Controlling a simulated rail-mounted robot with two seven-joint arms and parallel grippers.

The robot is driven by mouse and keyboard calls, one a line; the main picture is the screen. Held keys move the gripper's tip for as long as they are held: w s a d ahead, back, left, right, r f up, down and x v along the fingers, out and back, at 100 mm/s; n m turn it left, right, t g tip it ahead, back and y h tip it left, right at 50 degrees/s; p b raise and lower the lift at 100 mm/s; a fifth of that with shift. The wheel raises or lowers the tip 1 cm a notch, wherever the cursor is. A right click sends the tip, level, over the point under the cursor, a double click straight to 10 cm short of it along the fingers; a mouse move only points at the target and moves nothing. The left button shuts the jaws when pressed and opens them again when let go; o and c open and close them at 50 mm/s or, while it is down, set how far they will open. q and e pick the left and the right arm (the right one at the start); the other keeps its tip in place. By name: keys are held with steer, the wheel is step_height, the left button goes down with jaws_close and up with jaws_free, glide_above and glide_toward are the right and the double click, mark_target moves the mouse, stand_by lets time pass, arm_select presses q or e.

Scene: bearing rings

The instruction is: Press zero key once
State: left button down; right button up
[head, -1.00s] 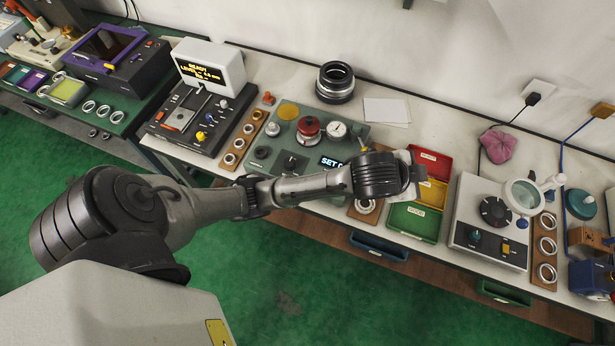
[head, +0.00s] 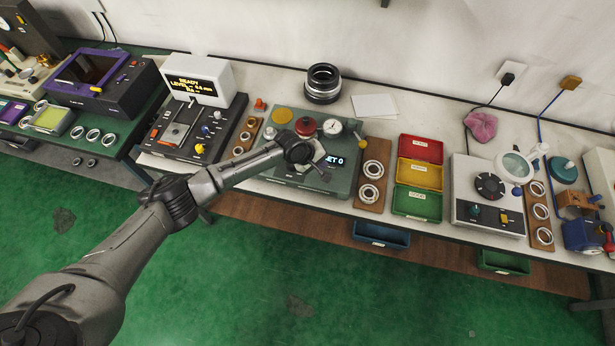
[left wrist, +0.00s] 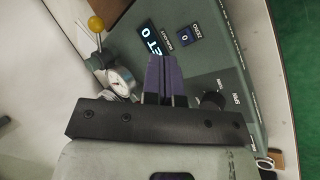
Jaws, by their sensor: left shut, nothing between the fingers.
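The zero key (left wrist: 185,37) is a small dark blue square marked 0, beside the word ZERO on the grey-green gauge panel (left wrist: 215,60). It shows in the left wrist view just past my left fingertips; I cannot make it out in the head view. The panel's lit display (left wrist: 152,38) is beside the key, and it also shows, partly covered, in the head view (head: 337,161). My left gripper (left wrist: 165,62) is shut and empty, its dark purple fingers together over the panel, apparently short of the key. It also shows over the panel in the head view (head: 322,172). My right gripper is out of view.
The panel carries a dial gauge (head: 330,127), a red knob (head: 305,127) and a yellow-balled lever (left wrist: 96,25). A wooden ring board (head: 371,190) and red, yellow and green bins (head: 418,176) are to its right. A dark unit with a screen (head: 198,82) is to its left.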

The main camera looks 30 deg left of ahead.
arm_select(q)
steer(key=n, duration=0.2)
steer(key=w+d+r+n+t, duration=0.1)
steer(key=n, duration=0.2)
steer(key=w+r+n+h, duration=0.1)
steer(key=n, duration=0.2)
steer(key=shift+w+d+t, duration=0.1)
steer(key=shift+d+t, duration=0.1)
steer(key=shift+t, duration=0.2)
steer(key=shift+f, duration=0.15)
step_height(320, 180, down, 6)
steer(key=b, duration=0.8)
steer(key=shift+f, duration=0.25)
steer(key=shift+f+b, duration=0.5)
steer(key=shift+f, duration=0.55)
